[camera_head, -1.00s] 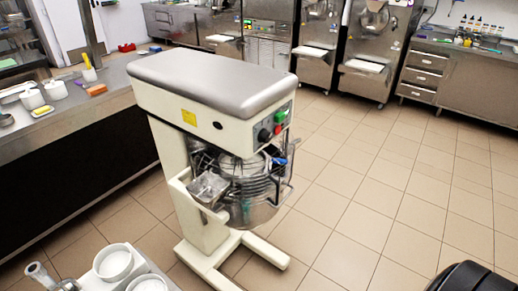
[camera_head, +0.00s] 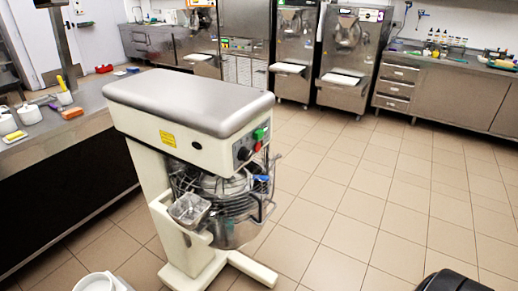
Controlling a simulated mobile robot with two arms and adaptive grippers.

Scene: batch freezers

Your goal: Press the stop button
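A cream planetary mixer (camera_head: 185,120) with a grey rounded top stands on the floor left of centre. Its front control panel (camera_head: 251,142) carries a green button (camera_head: 259,134), a small red button (camera_head: 257,146) below it and a dark round knob (camera_head: 243,154). Lettering on these controls is too small to read, so I cannot tell which is the stop button. Two steel batch freezers, a left one (camera_head: 292,50) and a right one (camera_head: 346,58), stand at the back; their controls are too small to make out.
A dark-fronted counter (camera_head: 60,185) with white containers runs along the left, close behind the mixer. A white container (camera_head: 97,283) shows at the bottom edge. Steel drawers (camera_head: 396,88) stand at the back right. The tiled floor (camera_head: 350,190) right of the mixer is clear.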

